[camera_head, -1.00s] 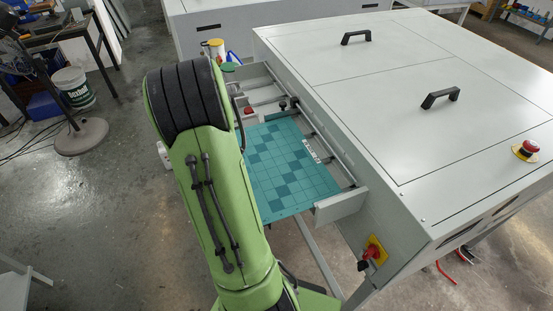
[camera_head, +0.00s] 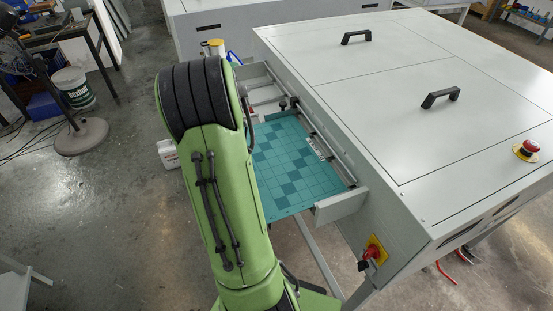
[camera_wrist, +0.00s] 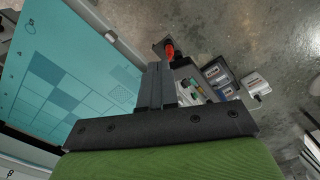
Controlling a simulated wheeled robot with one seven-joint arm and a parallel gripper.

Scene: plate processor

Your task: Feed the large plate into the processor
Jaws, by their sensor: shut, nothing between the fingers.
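The large plate (camera_head: 296,167) is a flat teal sheet with a pattern of darker squares. In the head view it lies on the feed tray at the left side of the processor (camera_head: 420,90), close to the rollers, with its left part hidden behind my arm. In the wrist view the plate (camera_wrist: 60,75) fills the left side. My gripper (camera_wrist: 155,75) shows in the wrist view with its fingers together and empty. It is to the right of the plate and apart from it. My gripper is hidden behind my arm in the head view.
A red switch on a yellow plate (camera_head: 372,251) is on the processor's near side, by the tray's raised end bracket (camera_head: 341,205). A red stop button (camera_head: 526,149) is on top. Containers (camera_head: 214,48) stand behind the tray.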

